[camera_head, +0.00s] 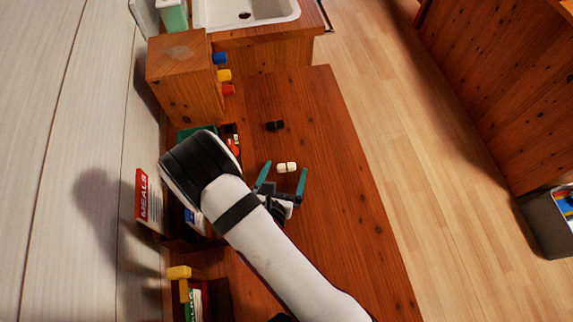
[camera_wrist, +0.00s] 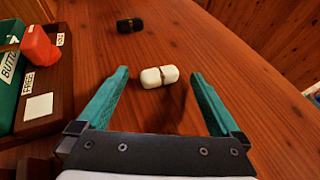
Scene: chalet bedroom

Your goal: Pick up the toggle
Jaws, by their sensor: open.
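A small cream toggle (camera_head: 287,167) with a dark band around its middle lies on the reddish wooden worktop (camera_head: 345,220). It also shows in the wrist view (camera_wrist: 153,77). A similar black toggle (camera_head: 275,126) lies farther off on the same worktop, and shows in the wrist view (camera_wrist: 130,25). My gripper (camera_head: 285,170) has two teal fingers, spread open and empty. In the wrist view its fingertips (camera_wrist: 159,73) flank the cream toggle to left and right, with clear gaps on both sides. I cannot tell how high the fingertips are above the worktop.
A dark wooden tray (camera_wrist: 62,75) with a red object (camera_wrist: 38,45) and a green box labelled "BUTTO…" (camera_wrist: 10,75) stands at left. A wooden block (camera_head: 180,75) with blue, yellow and red pegs stands at the back. The worktop right of my gripper is clear.

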